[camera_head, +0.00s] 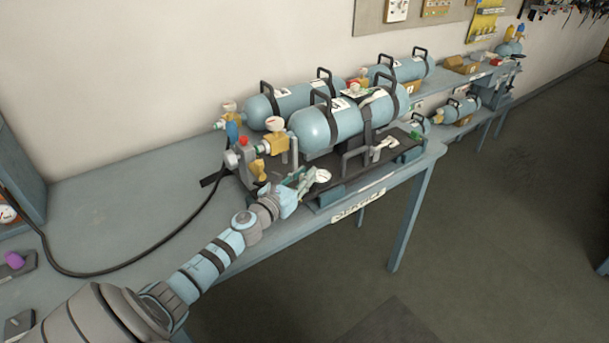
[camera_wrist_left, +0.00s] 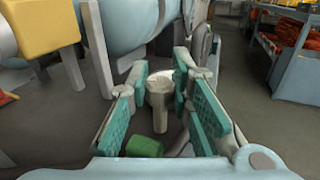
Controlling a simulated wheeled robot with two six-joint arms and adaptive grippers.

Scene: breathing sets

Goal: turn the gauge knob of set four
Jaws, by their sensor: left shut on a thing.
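My left gripper (camera_head: 311,178) reaches in from the lower left to the front of the nearest breathing set, at the bench's front edge. In the left wrist view, its teal-padded fingers (camera_wrist_left: 165,92) stand on either side of a pale grey gauge knob (camera_wrist_left: 159,103) with a stem and are shut on it. A white round gauge face (camera_head: 322,175) shows at the fingertips in the head view. The set's large pale blue cylinder (camera_head: 318,127) lies on a dark base above and behind the gripper. Which set is number four is too small to read. My right gripper is not in view.
A black hose (camera_head: 150,246) curves over the bench (camera_head: 120,190). More cylinders (camera_head: 403,68) lie behind. The floor in front is clear.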

